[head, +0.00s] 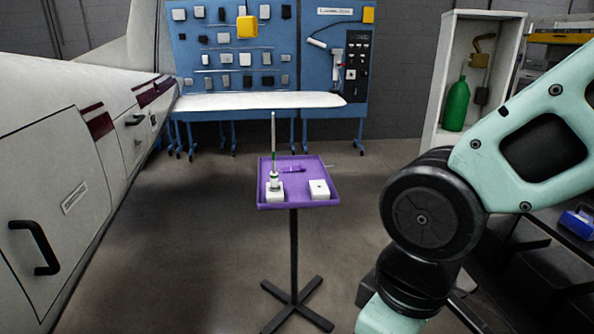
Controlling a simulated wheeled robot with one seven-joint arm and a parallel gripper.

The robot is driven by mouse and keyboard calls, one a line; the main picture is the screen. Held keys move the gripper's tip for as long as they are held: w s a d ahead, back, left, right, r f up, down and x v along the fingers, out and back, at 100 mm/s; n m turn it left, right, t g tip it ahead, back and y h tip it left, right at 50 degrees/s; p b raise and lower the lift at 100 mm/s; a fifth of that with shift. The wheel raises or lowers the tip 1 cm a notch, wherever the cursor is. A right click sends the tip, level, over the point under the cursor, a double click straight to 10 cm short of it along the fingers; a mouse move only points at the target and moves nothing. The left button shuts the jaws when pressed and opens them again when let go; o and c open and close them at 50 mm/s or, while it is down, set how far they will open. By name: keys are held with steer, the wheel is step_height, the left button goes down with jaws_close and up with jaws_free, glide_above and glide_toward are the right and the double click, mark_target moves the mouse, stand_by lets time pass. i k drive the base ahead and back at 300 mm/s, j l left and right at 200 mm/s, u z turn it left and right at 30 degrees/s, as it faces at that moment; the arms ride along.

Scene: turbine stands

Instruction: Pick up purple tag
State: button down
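A small purple tag (292,169) appears to lie on the purple tray (302,203) of a stand, in the head view, near the middle of the tray's back half. It is close in colour to the tray, so its outline is hard to make out. A white block (275,195) with an upright thin rod is at the tray's left. Another white block (319,189) is at the right front. My arm crosses the right side of the view, to the right of the tray. My gripper is outside the frame.
The tray stands on a black post with a crossed foot (296,308). A white aircraft body (70,180) fills the left. Blue tool boards (240,70) stand behind a white panel (255,101). A white cabinet holds a green bottle (456,105). Floor around the stand is mostly clear.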

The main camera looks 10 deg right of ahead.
mark_target(302, 168)
steer(key=i+l+u, duration=0.35)
steer(key=i+l, duration=0.6)
steer(key=i, duration=0.3)
steer(key=i+l+u, duration=0.3)
steer(key=i+l, duration=0.8)
steer(key=l, duration=0.1)
